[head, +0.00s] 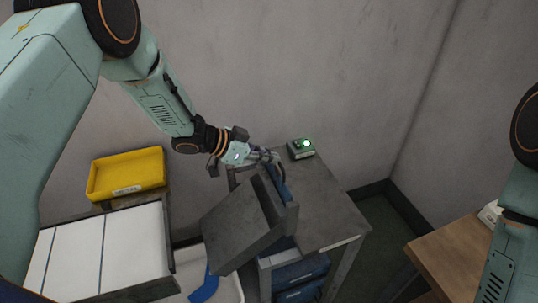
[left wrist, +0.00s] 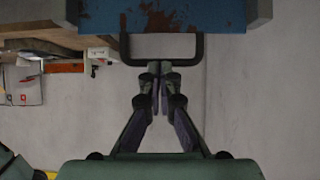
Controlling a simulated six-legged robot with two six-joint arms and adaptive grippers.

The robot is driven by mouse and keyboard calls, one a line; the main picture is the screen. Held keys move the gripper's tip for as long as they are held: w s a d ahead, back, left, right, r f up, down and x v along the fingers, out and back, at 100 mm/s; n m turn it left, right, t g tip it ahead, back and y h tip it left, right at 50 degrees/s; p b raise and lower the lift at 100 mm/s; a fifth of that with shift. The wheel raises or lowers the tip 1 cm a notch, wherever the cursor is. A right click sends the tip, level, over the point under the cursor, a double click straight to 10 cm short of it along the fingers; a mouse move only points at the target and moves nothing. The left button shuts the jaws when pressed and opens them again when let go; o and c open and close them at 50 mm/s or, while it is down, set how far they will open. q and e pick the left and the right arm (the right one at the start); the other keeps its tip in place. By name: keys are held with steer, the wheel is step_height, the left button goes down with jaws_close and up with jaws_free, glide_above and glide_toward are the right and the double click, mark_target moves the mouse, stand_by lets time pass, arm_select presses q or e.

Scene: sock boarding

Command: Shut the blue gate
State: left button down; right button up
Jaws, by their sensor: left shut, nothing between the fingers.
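The blue gate (left wrist: 160,18) fills the top of the left wrist view as a rust-spotted blue panel with a black U-shaped handle (left wrist: 127,52). In the head view only a narrow blue edge of it (head: 282,188) shows at the grey chute (head: 235,225), so how far it stands open is hard to tell. My left gripper (head: 274,159) is shut and empty at the gate's top; in the left wrist view its fingertips (left wrist: 160,70) overlap the handle's bar. I cannot tell whether they touch it. My right arm shows at the right edge, its gripper out of view.
The chute stands on a grey table (head: 335,215) with blue drawers (head: 300,270) under it. A small box with a green light (head: 301,148) sits at the table's back. A yellow bin (head: 126,174) and white panels (head: 105,250) are left. A wooden table (head: 455,260) is right.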

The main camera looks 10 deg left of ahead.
mark_target(277, 174)
arm_select(q)
step_height(277, 174, down, 6)
steer(key=b, duration=0.3)
steer(key=shift+f, duration=0.25)
steer(key=shift+r, duration=0.3)
